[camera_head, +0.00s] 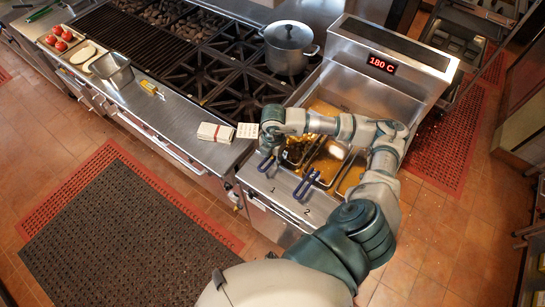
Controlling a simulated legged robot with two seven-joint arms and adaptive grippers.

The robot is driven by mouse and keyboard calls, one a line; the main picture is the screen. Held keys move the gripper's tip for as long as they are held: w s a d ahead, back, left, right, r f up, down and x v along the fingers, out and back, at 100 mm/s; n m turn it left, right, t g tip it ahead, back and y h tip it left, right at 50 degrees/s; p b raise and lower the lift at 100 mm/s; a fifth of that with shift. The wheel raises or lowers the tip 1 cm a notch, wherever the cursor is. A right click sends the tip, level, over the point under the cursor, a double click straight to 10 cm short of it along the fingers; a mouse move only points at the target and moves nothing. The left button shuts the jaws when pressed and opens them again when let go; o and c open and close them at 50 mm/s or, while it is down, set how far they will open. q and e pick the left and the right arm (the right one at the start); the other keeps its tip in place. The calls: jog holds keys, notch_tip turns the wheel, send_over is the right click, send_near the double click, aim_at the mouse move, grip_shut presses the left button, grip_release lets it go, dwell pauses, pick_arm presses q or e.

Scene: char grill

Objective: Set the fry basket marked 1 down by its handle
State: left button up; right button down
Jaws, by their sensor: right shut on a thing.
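The fryer (372,92) stands at centre right, with golden oil in its vat. The fry basket marked 1 (297,151) is at the left of the vat, partly hidden by my right arm. Its blue handle (266,164) points to the front edge above the number 1. My right gripper (268,150) is over this handle and shut on it; the fingers are small and partly hidden. I cannot tell how deep the basket sits. The basket marked 2 (328,158) is just to the right, with its own blue handle (307,184). My left gripper is out of view.
A display (382,64) on the fryer reads 180 C. A lidded pot (289,47) stands on the burners to the left. A folded cloth (216,132) and a small card (247,130) lie on the counter left of the gripper. Floor mats (120,235) lie in front.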

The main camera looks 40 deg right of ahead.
jog(key=shift+a+f, duration=0.1)
jog(key=shift+f, duration=0.05)
jog(key=c, duration=0.9)
grip_release()
jog(key=shift+c, duration=0.2)
jog(key=shift+o, duration=1.1)
jog(key=shift+d, duration=0.25)
jog(key=shift+f, duration=0.1)
jog(key=r, duration=1.1)
jog(key=shift+w+d, duration=0.15)
jog(key=shift+d, duration=0.05)
jog(key=shift+d+r, duration=0.1)
jog(key=shift+r, duration=0.35)
